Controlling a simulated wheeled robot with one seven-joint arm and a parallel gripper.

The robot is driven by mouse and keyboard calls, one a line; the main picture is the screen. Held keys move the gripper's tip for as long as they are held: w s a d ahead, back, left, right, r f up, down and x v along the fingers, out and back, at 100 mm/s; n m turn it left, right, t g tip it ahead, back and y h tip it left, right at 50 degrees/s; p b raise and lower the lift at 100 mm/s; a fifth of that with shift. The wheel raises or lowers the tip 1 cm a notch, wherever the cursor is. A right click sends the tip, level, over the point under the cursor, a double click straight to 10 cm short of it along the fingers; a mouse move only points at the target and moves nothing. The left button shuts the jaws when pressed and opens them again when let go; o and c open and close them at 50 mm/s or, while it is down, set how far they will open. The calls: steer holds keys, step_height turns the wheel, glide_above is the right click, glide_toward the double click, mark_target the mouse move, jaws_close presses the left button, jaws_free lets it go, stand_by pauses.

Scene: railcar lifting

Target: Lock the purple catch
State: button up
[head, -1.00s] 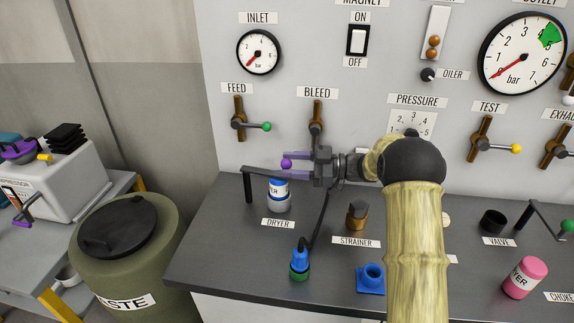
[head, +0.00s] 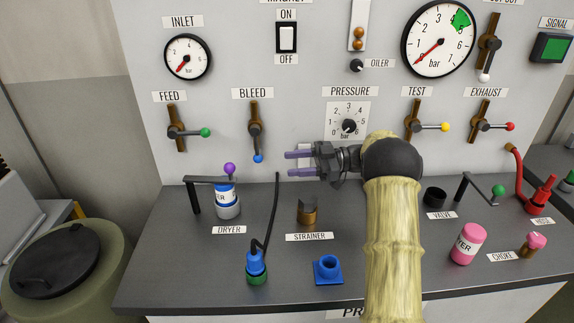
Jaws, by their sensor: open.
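A black bent lever (head: 193,197) with a purple ball knob (head: 229,168) stands at the dryer, on the left of the bench. Its arm runs level from a post towards the right, over the back of the blue-and-white dryer canister (head: 227,199). It is the only purple-knobbed part in view; I cannot tell whether it is the catch or is locked. My gripper (head: 290,163) is open and empty, its purplish fingers pointing left. It shows to the right of the purple knob, apart from it, in front of the panel between BLEED and PRESSURE.
The grey bench (head: 160,265) also bears a strainer (head: 307,215), a blue plug with a cable (head: 256,264), a blue socket (head: 328,269) and a pink canister (head: 467,244). Gauges and levers line the upright panel. A waste bin (head: 60,265) stands at the left.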

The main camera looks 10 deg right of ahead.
steer(key=shift+a, duration=0.1)
steer(key=shift+a+r, duration=0.15)
steer(key=shift+a, duration=0.15)
steer(key=c, duration=0.8)
steer(key=a+r+t, duration=0.1)
steer(key=s+a+r+n+t+p, duration=0.1)
steer(key=a, duration=0.1)
steer(key=s+a+r+n+t, duration=0.1)
steer(key=a, duration=0.1)
steer(key=shift+t, duration=0.4)
jaws_close()
steer(key=s+a+n+t+h+p, duration=0.2)
steer(key=s+t+h, duration=0.4)
steer(key=s, duration=0.6)
steer(key=shift+s+a+f+n+t+h+p, duration=0.2)
steer(key=shift+s+a+n+t+h+p, duration=0.15)
steer(key=shift+a+n+t, duration=0.35)
